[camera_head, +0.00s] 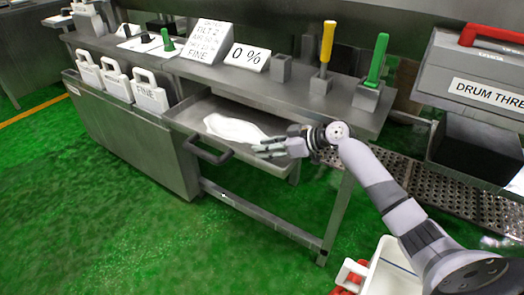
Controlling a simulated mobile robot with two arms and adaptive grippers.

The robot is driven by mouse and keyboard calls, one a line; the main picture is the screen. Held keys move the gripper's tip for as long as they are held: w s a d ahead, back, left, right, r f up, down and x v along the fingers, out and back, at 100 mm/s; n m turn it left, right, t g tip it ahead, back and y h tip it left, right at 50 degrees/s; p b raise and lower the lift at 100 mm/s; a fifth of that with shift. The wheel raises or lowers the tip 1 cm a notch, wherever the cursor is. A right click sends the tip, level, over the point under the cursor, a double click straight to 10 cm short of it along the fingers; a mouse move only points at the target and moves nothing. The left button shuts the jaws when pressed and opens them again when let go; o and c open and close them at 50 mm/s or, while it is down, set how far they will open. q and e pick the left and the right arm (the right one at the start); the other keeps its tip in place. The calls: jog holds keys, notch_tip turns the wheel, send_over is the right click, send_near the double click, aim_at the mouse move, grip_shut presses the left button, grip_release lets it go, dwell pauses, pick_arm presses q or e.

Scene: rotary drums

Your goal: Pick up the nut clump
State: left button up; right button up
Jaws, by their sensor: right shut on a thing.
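My right gripper (268,148) reaches in from the right over the open metal drawer (192,113) under the bench. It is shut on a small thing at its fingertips. That thing is too small and too hidden by the fingers for me to make out, so I cannot tell whether it is the nut clump. A flat white heap or sheet (233,129) lies in the drawer, just left of and behind the fingertips. I make out no separate nut clump in the drawer. My left gripper is not in view.
The bench (262,88) carries a "0 %" sign (247,57), a text sign (208,41) and yellow (327,44) and green (377,60) handled tools in holders. White handled containers (149,92) stand at left. A grey drum housing (472,75) is at right.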

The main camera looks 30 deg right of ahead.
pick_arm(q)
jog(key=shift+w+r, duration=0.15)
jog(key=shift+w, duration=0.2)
